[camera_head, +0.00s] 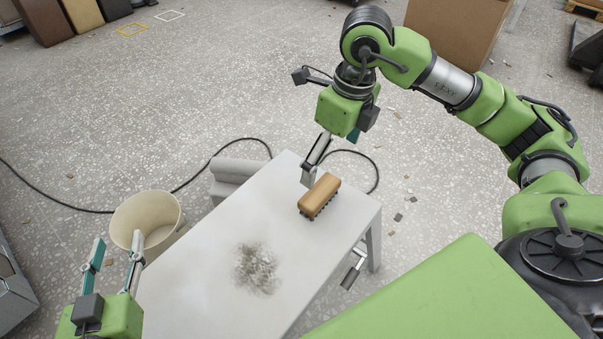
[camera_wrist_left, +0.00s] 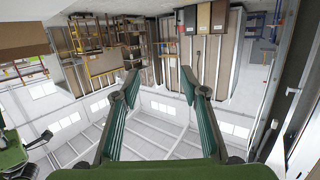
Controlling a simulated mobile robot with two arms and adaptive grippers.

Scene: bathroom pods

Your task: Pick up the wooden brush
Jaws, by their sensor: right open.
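The wooden brush (camera_head: 320,194) has a tan block body and dark bristles underneath. It lies bristles down near the far right edge of the white table (camera_head: 200,270). My right gripper (camera_head: 310,172) is open and points down at the brush's far left end. One finger shows clearly close to the brush; the other is mostly hidden, and I cannot tell whether they touch it. My left gripper (camera_head: 116,250) is open and empty at the lower left, beside the table's left edge. Its two teal fingers stand apart in the left wrist view (camera_wrist_left: 160,82).
A patch of grey debris (camera_head: 257,268) lies on the table left of the brush. A beige bucket (camera_head: 146,207) stands on the floor near my left gripper. A black cable (camera_head: 195,178) runs across the floor. A cardboard box (camera_head: 455,28) stands behind my right arm.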

